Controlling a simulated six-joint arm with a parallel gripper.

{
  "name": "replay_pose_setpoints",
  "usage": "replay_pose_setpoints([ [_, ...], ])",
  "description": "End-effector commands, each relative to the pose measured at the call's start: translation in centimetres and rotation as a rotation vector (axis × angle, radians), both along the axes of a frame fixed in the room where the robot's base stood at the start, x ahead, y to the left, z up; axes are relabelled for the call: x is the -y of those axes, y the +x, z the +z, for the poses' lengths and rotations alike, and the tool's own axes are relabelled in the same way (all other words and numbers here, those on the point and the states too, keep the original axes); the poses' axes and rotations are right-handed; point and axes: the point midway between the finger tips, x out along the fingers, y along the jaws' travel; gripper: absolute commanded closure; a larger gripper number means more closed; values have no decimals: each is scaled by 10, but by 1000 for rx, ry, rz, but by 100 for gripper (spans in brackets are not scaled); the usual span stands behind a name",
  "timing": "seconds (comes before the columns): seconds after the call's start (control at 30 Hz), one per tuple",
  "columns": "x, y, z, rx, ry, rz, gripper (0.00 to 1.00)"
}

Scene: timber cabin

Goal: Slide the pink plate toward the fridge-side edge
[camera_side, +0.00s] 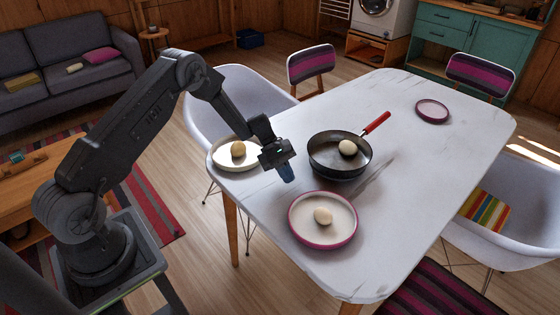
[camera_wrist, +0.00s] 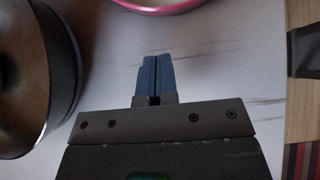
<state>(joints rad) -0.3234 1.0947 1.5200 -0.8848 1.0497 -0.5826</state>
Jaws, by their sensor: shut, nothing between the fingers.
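A dark frying pan (camera_side: 325,164) with a red handle (camera_side: 377,123) holds another pale item. It fills the left of the wrist view (camera_wrist: 66,70). A white plate (camera_side: 221,160) with a brownish round item sits at the left edge. The tabletop (camera_side: 430,165) is clear right of the pan.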

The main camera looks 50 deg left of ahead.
Motion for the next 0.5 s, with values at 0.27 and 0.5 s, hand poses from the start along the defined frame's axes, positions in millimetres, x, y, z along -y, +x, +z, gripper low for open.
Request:
replay_pose_setpoints([
  [0.27,40,-1,-11,0,1,-3,100],
  [0.5,50,0,-10,1,2,-1,100],
])
